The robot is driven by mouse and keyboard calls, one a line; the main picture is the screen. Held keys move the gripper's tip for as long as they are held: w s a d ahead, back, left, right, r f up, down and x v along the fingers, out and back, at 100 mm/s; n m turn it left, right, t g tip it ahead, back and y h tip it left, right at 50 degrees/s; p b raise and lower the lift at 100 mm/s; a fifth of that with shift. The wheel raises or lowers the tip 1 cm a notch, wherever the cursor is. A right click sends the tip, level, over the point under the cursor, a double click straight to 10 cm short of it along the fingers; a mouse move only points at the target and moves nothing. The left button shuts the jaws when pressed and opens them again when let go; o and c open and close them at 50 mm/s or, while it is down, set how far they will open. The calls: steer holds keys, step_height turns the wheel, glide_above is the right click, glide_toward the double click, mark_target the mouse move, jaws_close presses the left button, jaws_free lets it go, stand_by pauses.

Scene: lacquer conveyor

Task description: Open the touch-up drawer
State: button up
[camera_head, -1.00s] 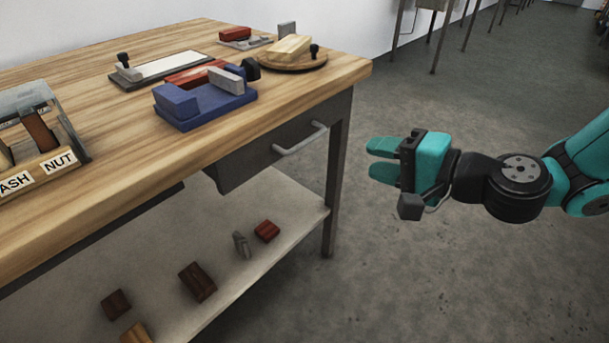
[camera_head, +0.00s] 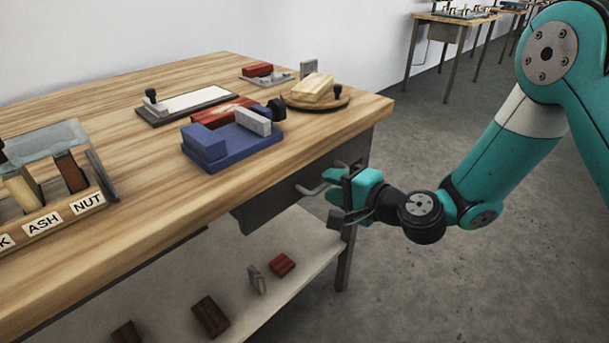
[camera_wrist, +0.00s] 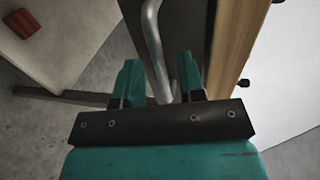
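The touch-up drawer (camera_head: 270,205) is a dark grey drawer under the wooden bench top, and its front looks shut. Its bar handle (camera_head: 310,190) is light grey metal. My gripper (camera_head: 337,190) is at the handle's near side, in front of the drawer. In the wrist view the handle (camera_wrist: 152,40) runs down between the two teal fingers of my gripper (camera_wrist: 160,82). The fingers stand apart with a gap on each side of the bar. I cannot tell how deep the bar sits between them.
On the wooden bench top (camera_head: 300,140) are a blue fixture (camera_head: 235,148), a round board (camera_head: 318,101) with a pale block, and a labelled rack (camera_head: 60,215). Several blocks lie on the lower shelf (camera_head: 290,240). The floor (camera_head: 480,260) to the right is clear.

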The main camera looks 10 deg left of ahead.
steer(key=shift+x, duration=0.95)
steer(key=shift+c, duration=0.3)
steer(key=shift+a, duration=0.1)
jaws_close()
